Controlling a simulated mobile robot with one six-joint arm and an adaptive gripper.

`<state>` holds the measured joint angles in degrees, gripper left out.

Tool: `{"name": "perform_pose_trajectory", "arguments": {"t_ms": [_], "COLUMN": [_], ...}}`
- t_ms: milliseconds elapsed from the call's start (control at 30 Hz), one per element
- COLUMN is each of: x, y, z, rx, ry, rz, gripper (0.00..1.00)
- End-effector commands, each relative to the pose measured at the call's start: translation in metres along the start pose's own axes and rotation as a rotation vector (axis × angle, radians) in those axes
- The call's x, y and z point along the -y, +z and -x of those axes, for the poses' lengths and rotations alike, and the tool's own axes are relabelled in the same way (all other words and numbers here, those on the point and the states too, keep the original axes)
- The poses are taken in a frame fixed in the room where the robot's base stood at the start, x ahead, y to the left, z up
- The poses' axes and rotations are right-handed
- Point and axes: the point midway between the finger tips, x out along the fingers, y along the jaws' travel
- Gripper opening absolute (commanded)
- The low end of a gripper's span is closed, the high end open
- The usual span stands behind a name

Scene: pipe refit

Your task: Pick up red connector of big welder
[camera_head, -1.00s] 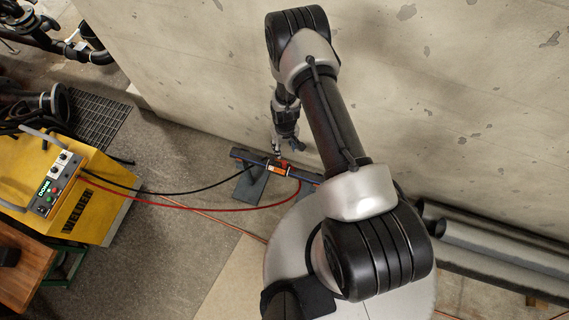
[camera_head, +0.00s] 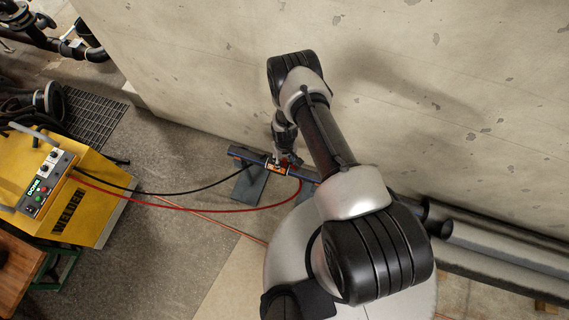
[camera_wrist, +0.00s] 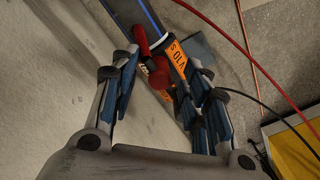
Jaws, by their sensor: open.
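The yellow big welder (camera_head: 80,200) stands at the left in the head view, with a red cable (camera_head: 200,209) and a black cable (camera_head: 150,193) running to a dark pipe (camera_head: 243,152) near the wall. In the wrist view the red connector (camera_wrist: 141,40) shows at the pipe beside an orange labelled fitting (camera_wrist: 178,62). My gripper (camera_wrist: 165,75) is open, its fingers on either side of the red connector and the fitting. In the head view my gripper (camera_head: 285,158) is over the pipe, partly hidden by my arm. Whether the fingers touch the connector cannot be told.
The concrete wall (camera_head: 200,70) rises close behind the pipe. Grey pipes (camera_head: 490,250) lie along it at the right. A plate stand (camera_head: 250,184) is under the pipe.

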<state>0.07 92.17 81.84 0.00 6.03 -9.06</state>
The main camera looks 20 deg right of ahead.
Motion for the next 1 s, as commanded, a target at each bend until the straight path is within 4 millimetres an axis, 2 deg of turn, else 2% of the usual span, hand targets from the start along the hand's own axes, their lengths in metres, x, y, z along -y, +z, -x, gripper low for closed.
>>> {"name": "perform_pose_trajectory", "arguments": {"t_ms": [67, 300, 900, 1000], "x": [-0.0001, -0.0002, -0.0001, -0.0001], "y": [-0.0002, -0.0003, -0.0002, -0.0002], "z": [-0.0104, -0.0097, -0.0097, -0.0097], "rx": [-0.001, -0.001, 0.000, 0.000], "ry": [0.000, 0.000, 0.000, 0.000], "rz": [0.000, 0.000, 0.000, 0.000], "gripper": [0.42, 0.41, 0.01, 0.00]}}
